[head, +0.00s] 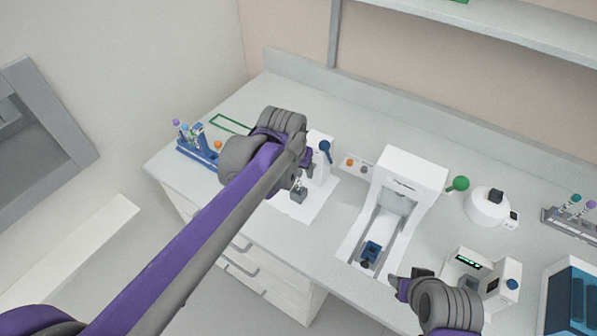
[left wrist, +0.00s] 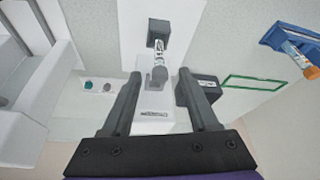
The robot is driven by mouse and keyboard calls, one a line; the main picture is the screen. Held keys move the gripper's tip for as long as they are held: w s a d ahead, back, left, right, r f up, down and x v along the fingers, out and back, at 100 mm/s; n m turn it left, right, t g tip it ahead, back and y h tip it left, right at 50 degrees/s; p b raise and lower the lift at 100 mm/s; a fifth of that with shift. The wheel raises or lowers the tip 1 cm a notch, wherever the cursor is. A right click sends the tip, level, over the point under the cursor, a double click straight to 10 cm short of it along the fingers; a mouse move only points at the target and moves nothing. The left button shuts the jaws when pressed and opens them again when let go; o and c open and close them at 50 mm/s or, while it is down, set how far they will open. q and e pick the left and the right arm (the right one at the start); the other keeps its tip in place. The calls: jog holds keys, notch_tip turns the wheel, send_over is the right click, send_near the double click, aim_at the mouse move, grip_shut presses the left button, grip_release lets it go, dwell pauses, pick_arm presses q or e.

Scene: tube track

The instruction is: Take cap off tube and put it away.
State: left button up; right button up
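A clear tube (left wrist: 159,58) stands in a small dark holder (left wrist: 157,34) in the left wrist view. Its near end carries a grey rounded cap (left wrist: 160,75). In the head view the dark holder (head: 298,193) shows on a white base plate (head: 312,206), below my left gripper (head: 302,172). In the left wrist view my left gripper (left wrist: 160,76) is open, one finger on each side of the cap, with gaps on both sides. My right gripper (head: 403,287) is at the lower right, away from the tube; its fingers are not clear.
A blue rack (head: 199,150) with several capped tubes stands at the left bench end. A small plate with coloured discs (head: 357,164) lies behind. A white machine (head: 410,181) with a green-knobbed lever stands right. A round white device (head: 488,207) is farther right.

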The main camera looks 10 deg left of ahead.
aim_at(298, 173)
pick_arm(q)
jog(key=c, duration=0.9)
jog(key=shift+r, duration=0.1)
pick_arm(e)
jog(key=shift+w+r+p, duration=0.25)
jog(key=shift+r+p, duration=0.05)
jog(key=shift+r, duration=0.15)
jog(key=shift+w+r, duration=0.15)
jog(key=shift+r, duration=0.25)
pick_arm(q)
notch_tip(298, 173, up, 13)
jog(key=p, duration=0.1)
pick_arm(e)
jog(key=shift+w+r, duration=0.55)
jog(key=shift+r, duration=0.2)
jog(key=shift+s, duration=0.1)
